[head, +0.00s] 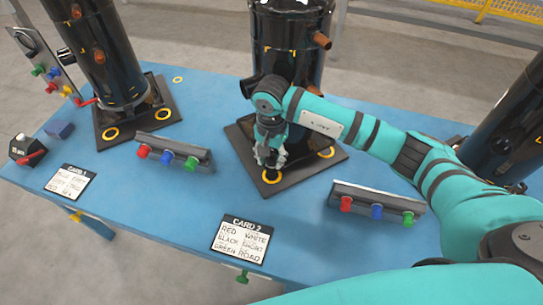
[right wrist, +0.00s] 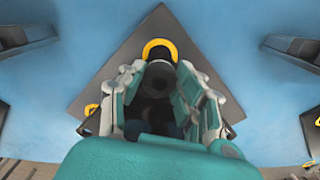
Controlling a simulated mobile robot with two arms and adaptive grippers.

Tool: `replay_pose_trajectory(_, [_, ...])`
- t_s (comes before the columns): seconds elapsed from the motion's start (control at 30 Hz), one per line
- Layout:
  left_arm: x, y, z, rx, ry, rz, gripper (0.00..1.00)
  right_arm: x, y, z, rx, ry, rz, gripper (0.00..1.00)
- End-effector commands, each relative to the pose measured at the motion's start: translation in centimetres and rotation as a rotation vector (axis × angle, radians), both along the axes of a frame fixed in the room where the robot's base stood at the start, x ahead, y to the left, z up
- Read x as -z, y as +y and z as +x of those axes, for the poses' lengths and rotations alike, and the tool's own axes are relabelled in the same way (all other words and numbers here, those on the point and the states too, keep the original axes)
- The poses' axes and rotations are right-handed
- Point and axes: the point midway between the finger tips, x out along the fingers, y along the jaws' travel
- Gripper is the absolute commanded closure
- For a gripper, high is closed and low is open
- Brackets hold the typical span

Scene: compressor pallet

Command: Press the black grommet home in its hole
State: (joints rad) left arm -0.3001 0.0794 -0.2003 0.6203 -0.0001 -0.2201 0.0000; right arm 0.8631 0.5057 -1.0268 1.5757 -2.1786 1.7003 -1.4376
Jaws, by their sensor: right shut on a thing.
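My right gripper (head: 269,163) reaches down over the front corner of the middle compressor's dark base plate (head: 300,165). In the right wrist view the gripper (right wrist: 160,88) is shut on the black grommet (right wrist: 159,72), a dark round piece between its fingers. A yellow ring (right wrist: 160,46) on the plate shows just beyond the grommet; it also shows in the head view (head: 271,178). The hole inside the ring is mostly hidden by the grommet and fingers, and I cannot tell how deep the grommet sits. My left gripper is not in view.
The black compressor (head: 290,45) stands close behind my right gripper. Racks with coloured plugs stand on the blue pallet at left (head: 174,152) and right (head: 376,204). Two cards (head: 71,182) (head: 242,239) lie along the front.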

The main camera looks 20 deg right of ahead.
Motion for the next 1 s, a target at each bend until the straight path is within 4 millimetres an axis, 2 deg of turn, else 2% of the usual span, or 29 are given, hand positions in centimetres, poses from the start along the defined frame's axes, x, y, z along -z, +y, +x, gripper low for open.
replay_pose_trajectory(0.7, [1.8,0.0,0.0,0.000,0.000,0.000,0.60,1.9,0.0,0.0,0.001,0.000,0.000,0.87])
replay_pose_trajectory(0.73, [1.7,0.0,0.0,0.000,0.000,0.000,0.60,1.8,0.0,0.0,0.000,0.000,0.000,0.66])
replay_pose_trajectory(0.93, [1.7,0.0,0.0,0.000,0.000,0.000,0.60,1.8,0.0,0.0,0.000,0.001,-0.001,0.40])
replay_pose_trajectory(1.0, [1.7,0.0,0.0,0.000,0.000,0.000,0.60,1.8,0.0,0.0,0.000,0.000,0.000,0.40])
